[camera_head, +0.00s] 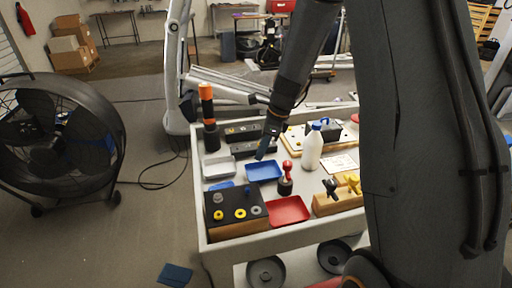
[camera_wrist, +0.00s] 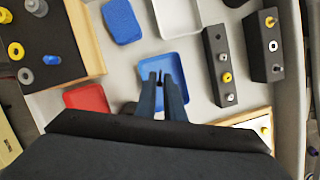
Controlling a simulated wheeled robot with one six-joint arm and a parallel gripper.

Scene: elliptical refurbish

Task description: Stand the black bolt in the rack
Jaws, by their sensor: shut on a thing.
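My gripper (camera_head: 263,151) hangs pointing down above the blue tray (camera_head: 264,171). In the wrist view my gripper's blue-grey fingers (camera_wrist: 161,80) are nearly together around a small dark piece, which looks like the black bolt (camera_wrist: 160,77). The bolt cannot be made out in the head view. Two long black blocks lie behind the tray. The nearer block (camera_wrist: 222,72) holds several pale and brass pieces, and the other block (camera_wrist: 263,45) stands beside it. I cannot tell for sure which block is the rack. A black-topped wooden block (camera_head: 235,209) carries yellow and grey rings.
A red tray (camera_head: 288,211), a white tray (camera_head: 218,168) and a blue pad (camera_wrist: 122,20) lie near the blue tray. A white bottle (camera_head: 312,151), a red-topped tool (camera_head: 286,177) and an orange-black upright tool (camera_head: 208,115) stand up as obstacles. A large fan (camera_head: 58,145) is left of the bench.

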